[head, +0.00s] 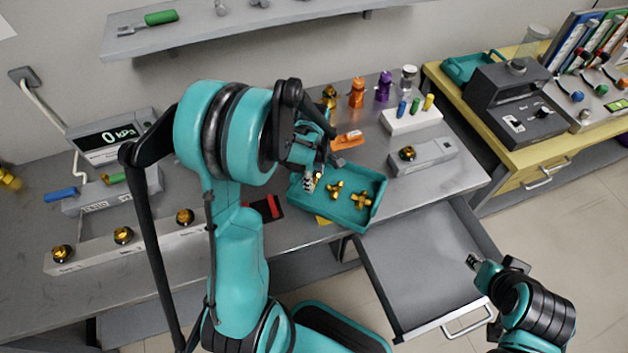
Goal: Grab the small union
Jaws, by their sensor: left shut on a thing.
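A teal tray (365,222) on the grey bench holds brass fittings: a smaller one (335,190) and a cross-shaped one (361,199). My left gripper (313,181) is over the tray's left end, shut on a small brass piece (319,175) that shows only in part between its fingers. I take this piece to be the small union; its shape is mostly hidden by the fingers. My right gripper (472,262) is over the open drawer, away from the tray; its fingers are too small to read.
An open, empty grey drawer (420,262) juts out below the bench. A grey block with a brass knob (407,154) is right of the tray. A long grey rack (150,240) with brass fittings lies left.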

